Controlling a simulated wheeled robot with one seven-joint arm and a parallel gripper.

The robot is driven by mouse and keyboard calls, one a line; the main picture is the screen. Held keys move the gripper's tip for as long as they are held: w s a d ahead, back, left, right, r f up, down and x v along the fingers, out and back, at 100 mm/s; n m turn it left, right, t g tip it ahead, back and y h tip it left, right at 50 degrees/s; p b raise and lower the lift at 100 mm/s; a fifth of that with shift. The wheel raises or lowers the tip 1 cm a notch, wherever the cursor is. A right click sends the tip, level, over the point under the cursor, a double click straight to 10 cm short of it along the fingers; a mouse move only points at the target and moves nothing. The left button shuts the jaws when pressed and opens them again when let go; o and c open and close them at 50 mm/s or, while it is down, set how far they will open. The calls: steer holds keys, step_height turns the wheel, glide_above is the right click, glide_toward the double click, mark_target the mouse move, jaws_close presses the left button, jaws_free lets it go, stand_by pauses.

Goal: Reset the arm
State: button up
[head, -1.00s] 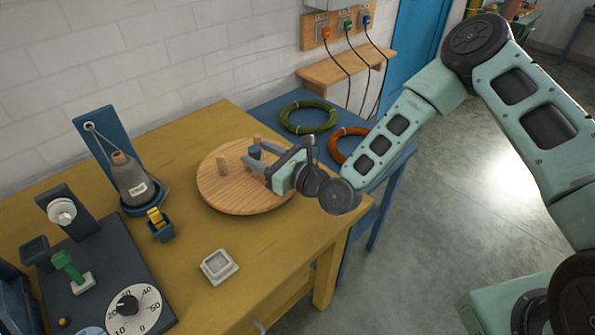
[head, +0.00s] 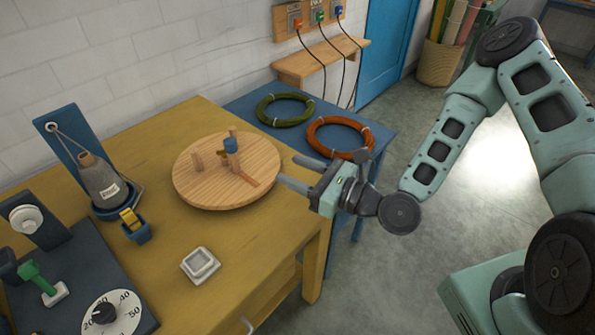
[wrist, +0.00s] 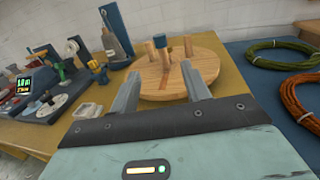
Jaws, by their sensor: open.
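My gripper (head: 294,174) is open and empty, off the right side of the round wooden board (head: 205,195), above the yellow table's right edge. In the wrist view its two fingers (wrist: 160,88) point toward the board (wrist: 155,92), with clear space between them. Several wooden pegs stand on the board, and one (head: 231,157) carries a small blue piece (head: 231,145). The blue piece also shows in the wrist view (wrist: 160,41). My arm reaches in from the right.
A blue side table (head: 246,107) holds a green coil (head: 262,112) and an orange coil (head: 312,128). On the yellow table (head: 150,272) are a grey cone (head: 103,190), a small white square dish (head: 200,265) and a dark dial panel (head: 60,265). Open floor lies to the right.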

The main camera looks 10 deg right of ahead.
stand_by(0.3)
steer(key=s+a+f+n+g, duration=0.1)
steer(key=n+g, duration=0.1)
steer(key=n, duration=0.2)
steer(key=s+a+f+n+g+h, duration=0.1)
steer(key=n+g, duration=0.2)
steer(key=n, duration=0.1)
steer(key=s+a+f+n+g+h+p, duration=0.1)
steer(key=s+n+g, duration=0.1)
steer(key=n, duration=0.3)
steer(key=shift+a+f+g, duration=0.1)
steer(key=shift+a+g, duration=0.1)
steer(key=shift+g, duration=0.1)
steer(key=s+d+r+n+g+h+p, duration=0.1)
steer(key=s+d+r+n+g+h, duration=0.1)
steer(key=s+r+n+h, duration=0.3)
steer(key=s+d+r+n+g+h+p, duration=0.1)
steer(key=s+d+r+n+g+h, duration=0.2)
steer(key=s+r+n, duration=0.8)
steer(key=d+n+h, duration=0.1)
steer(key=n+h, duration=0.1)
steer(key=n, duration=0.3)
steer(key=shift+r+n, duration=0.3)
steer(key=shift+r, duration=0.1)
